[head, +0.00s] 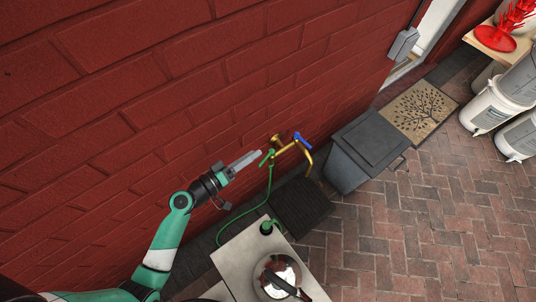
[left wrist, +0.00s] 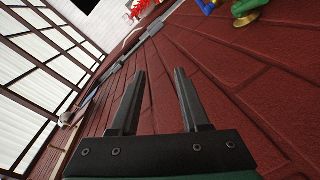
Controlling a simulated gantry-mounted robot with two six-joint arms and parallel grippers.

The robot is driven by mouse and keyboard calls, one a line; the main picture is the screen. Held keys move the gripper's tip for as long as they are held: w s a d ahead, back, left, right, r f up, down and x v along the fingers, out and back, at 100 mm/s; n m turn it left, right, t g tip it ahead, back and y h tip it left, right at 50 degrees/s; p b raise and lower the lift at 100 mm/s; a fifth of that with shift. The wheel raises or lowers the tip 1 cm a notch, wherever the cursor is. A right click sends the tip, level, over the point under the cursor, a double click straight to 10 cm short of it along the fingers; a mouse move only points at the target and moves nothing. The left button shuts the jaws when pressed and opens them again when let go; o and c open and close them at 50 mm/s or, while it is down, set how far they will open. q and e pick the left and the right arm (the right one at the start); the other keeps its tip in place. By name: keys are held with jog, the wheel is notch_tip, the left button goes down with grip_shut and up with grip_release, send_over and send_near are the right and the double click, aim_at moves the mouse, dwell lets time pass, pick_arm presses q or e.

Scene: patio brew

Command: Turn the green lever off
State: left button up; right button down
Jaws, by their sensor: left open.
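The green lever (head: 267,157) is on a brass tap (head: 285,148) on the red brick wall. The tap also has a blue lever (head: 298,137). My left gripper (head: 254,157) is open and empty, with its fingertips just left of the green lever in the head view; I cannot tell whether they touch it. In the left wrist view the two fingers (left wrist: 158,75) stand apart with nothing between them. There the green lever (left wrist: 243,7) and part of the brass tap (left wrist: 246,19) show at the top right edge, outside the fingers. My right gripper is not in view.
A green hose (head: 246,211) hangs from the tap. A grey lidded bin (head: 369,142) stands right of it. A steel kettle (head: 277,275) sits on a light counter (head: 236,258) below. White buckets (head: 490,108) and a doormat (head: 418,109) are farther right.

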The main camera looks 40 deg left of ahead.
pick_arm(q)
notch_tip(320, 180, down, 10)
jog(key=s+a+n+b, duration=0.1)
jog(key=s+a+b, duration=0.1)
jog(key=b, duration=0.1)
jog(key=y+b, duration=0.2)
jog(key=b, duration=0.1)
send_near(263, 161)
jog(key=shift+n+g, duration=0.4)
jog(key=b+x, duration=0.1)
jog(key=x, duration=0.8)
jog(key=shift+b, duration=0.35)
jog(key=shift+w, duration=0.5)
grip_shut()
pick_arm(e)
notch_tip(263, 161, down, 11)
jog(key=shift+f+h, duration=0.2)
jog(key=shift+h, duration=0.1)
